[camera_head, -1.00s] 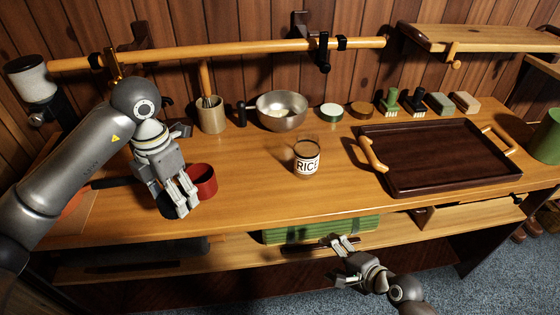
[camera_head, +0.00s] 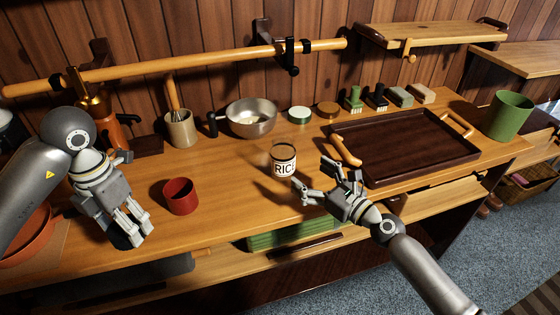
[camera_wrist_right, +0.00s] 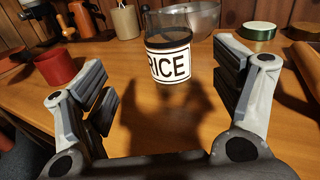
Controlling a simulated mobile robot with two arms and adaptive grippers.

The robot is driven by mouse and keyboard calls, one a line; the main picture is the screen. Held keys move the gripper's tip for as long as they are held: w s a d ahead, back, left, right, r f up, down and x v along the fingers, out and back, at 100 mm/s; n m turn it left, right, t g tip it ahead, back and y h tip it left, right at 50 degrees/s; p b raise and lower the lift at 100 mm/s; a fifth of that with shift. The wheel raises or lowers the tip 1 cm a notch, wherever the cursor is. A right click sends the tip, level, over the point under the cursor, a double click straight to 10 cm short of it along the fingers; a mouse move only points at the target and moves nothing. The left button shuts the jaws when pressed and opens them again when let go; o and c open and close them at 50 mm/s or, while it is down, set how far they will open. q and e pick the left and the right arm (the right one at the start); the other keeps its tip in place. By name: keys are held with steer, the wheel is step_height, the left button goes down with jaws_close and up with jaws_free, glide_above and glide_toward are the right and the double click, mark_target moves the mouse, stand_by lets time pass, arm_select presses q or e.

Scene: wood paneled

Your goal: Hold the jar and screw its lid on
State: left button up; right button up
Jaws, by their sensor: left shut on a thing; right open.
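The glass jar (camera_head: 284,168) with a white RICE label stands upright on the wooden counter, with no lid visible on its clear top. It also shows ahead between the fingers in the right wrist view (camera_wrist_right: 170,64). My right gripper (camera_head: 322,176) is open and empty, just in front and to the right of the jar. My left gripper (camera_head: 130,232) is shut on a dark round disc (camera_head: 117,239), which looks like a lid and is partly hidden by the fingers. It is at the left, well away from the jar.
A red cup (camera_head: 181,199) stands between my left gripper and the jar. A metal bowl (camera_head: 251,121), a green-rimmed disc (camera_head: 299,116) and a brown disc (camera_head: 328,110) stand behind the jar. A dark tray (camera_head: 405,145) lies to the right. Counter around the jar is clear.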

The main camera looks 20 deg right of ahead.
mark_target(291, 156)
steer(key=shift+w+d+r+m, duration=0.1)
steer(key=shift+w+d+m, duration=0.2)
steer(key=shift+d+m, duration=0.25)
steer(key=shift+a, duration=0.1)
steer(key=shift+w+a+r, duration=0.15)
steer(key=shift+w+a, duration=0.1)
steer(key=shift+w, duration=0.2)
steer(key=p+x, duration=0.1)
steer(key=x, duration=0.4)
steer(key=shift+w+a, duration=0.1)
steer(key=shift+w, duration=0.25)
steer(key=shift+x, duration=2.65)
